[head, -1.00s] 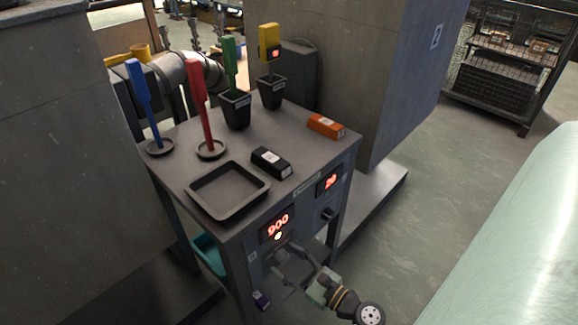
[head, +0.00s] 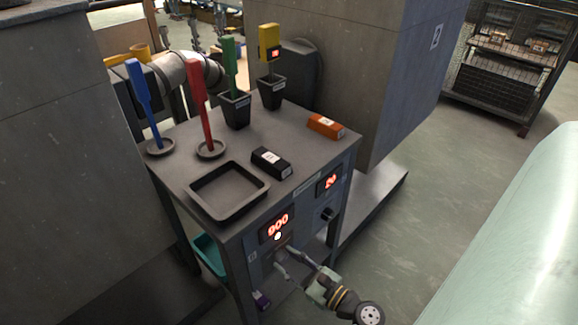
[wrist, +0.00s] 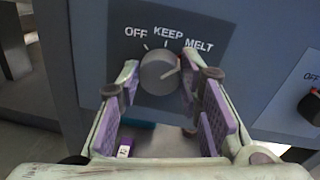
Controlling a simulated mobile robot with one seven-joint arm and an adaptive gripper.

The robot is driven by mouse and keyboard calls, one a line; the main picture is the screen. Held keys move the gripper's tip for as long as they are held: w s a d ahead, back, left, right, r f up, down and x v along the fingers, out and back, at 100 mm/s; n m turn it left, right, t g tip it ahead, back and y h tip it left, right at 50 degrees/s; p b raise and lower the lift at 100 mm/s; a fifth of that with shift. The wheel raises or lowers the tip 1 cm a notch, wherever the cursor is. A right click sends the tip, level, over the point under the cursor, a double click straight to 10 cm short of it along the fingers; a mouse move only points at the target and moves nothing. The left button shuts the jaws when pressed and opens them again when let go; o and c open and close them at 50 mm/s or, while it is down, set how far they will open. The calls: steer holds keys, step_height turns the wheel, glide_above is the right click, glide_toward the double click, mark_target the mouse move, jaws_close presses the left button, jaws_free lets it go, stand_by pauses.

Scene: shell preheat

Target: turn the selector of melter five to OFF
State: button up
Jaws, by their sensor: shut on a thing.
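The selector (wrist: 158,72) is a round grey knob on a dark panel, with OFF, KEEP and MELT printed above it from left to right. Its small reddish mark is at the upper right, towards MELT. My gripper (wrist: 157,77) has its purple-padded fingers on both sides of the knob and is shut on it. In the head view my gripper (head: 284,262) reaches the cabinet front below a red display reading 900 (head: 277,227) and a lit lamp (head: 278,236); the fingers hide the knob there. No melter number is readable.
A second display reading 20 (head: 329,181) and its knob (head: 327,214) are to the right. On top are a black tray (head: 228,213), a black block (head: 271,162), an orange block (head: 326,125) and several coloured-handled tools.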

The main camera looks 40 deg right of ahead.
steer(key=shift+n, duration=0.3)
steer(key=n, duration=0.3)
steer(key=shift+a+n, duration=0.15)
steer(key=shift+n, duration=0.25)
steer(key=n+b, duration=0.1)
steer(key=n, duration=0.3)
steer(key=shift+f+g, duration=0.1)
steer(key=shift+g, duration=0.2)
steer(key=n+b, duration=0.2)
steer(key=n, duration=0.2)
steer(key=shift+a+f+n+h, duration=0.1)
steer(key=shift+f+n+h, duration=0.05)
steer(key=shift+n+h, duration=0.2)
steer(key=n+b, duration=0.3)
steer(key=shift+n+h, duration=0.25)
steer(key=shift+n, duration=0.1)
steer(key=shift+n+b, duration=0.3)
steer(key=o, duration=1.2)
steer(key=shift+c, duration=0.2)
steer(key=shift+s, duration=0.1)
